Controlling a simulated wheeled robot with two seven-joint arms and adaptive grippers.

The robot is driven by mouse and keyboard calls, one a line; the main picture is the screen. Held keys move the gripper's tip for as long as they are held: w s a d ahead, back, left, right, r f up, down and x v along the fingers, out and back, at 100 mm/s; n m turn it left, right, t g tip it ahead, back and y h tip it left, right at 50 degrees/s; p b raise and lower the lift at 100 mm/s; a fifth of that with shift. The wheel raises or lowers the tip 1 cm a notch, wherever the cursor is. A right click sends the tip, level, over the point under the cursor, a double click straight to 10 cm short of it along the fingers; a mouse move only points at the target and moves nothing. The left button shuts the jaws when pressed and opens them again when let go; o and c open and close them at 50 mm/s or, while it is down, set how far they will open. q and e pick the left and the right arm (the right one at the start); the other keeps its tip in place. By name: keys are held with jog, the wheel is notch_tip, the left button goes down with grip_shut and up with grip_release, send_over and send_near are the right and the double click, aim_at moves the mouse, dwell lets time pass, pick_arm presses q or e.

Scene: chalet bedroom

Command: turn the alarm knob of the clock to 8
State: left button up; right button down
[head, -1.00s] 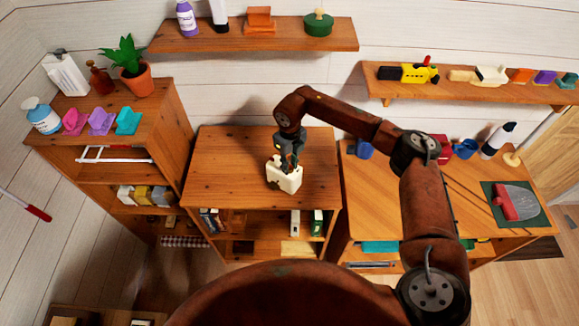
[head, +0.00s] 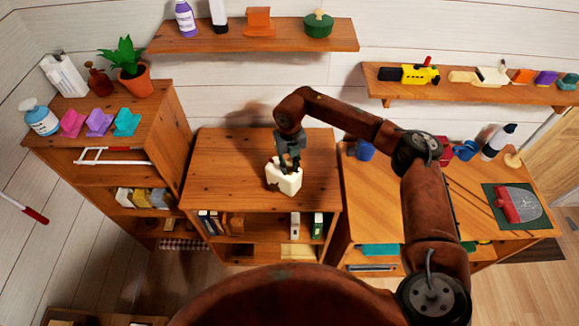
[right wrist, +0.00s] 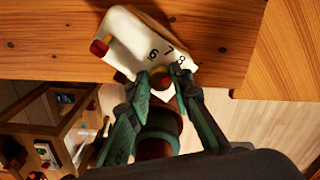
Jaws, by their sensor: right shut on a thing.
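The cream-coloured clock (head: 284,181) stands on top of the middle wooden cabinet, near its front edge. In the right wrist view the clock (right wrist: 135,38) shows dark digits, with a 7 in the middle, above a small red and yellow knob (right wrist: 160,79). A second red knob (right wrist: 99,47) sticks out at its left. My right gripper (right wrist: 163,84) has its fingertips on either side of the knob below the digits and is shut on it. In the head view my right gripper (head: 289,165) is over the clock and hides part of it. My left gripper is out of view.
The cabinet top (head: 225,170) around the clock is clear. A bookcase (head: 165,115) with a potted plant (head: 133,75) stands at left. A desk (head: 400,210) stands at right, below a wall shelf (head: 465,88). Another wall shelf (head: 265,38) hangs behind.

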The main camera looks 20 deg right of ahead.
aim_at(290, 168)
jog(key=c, duration=1.7)
grip_release()
notch_tip(290, 168, up, 12)
